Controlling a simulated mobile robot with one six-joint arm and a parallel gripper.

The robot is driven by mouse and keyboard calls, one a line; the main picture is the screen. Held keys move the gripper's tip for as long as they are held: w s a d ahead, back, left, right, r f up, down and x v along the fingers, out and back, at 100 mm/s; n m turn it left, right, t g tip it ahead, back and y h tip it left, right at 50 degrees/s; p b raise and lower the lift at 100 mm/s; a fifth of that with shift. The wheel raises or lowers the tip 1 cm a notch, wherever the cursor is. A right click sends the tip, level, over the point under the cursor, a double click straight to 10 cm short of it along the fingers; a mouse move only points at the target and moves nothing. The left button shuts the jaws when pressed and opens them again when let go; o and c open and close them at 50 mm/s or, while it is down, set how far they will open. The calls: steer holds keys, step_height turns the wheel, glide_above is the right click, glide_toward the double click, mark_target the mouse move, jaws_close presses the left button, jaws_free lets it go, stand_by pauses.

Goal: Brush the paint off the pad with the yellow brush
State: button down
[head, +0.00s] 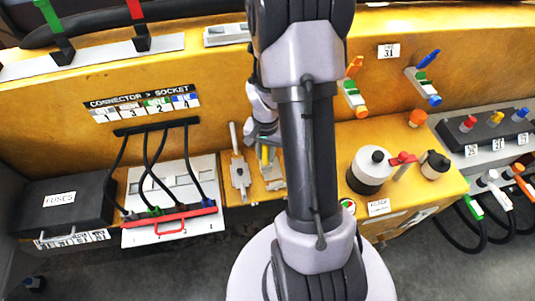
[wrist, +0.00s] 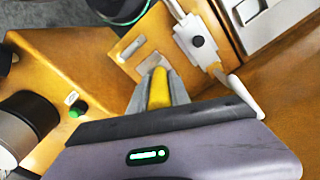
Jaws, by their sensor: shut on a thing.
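My gripper (wrist: 158,98) is shut on the yellow brush (wrist: 158,88), whose yellow part shows between the grey fingers in the wrist view. The brush's lower end is hidden.
A pale lever switch (wrist: 197,42) with a white handle stands close beside the plate. A white connector panel (head: 135,190) with black cables and a black fuse box (head: 65,203) are to the left.

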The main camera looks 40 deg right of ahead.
steer(key=shift+s+d+r, duration=0.1)
steer(key=shift+d+r, duration=0.05)
steer(key=shift+r, duration=0.45)
steer(key=shift+r+p, duration=1.8)
steer(key=shift+r, duration=0.35)
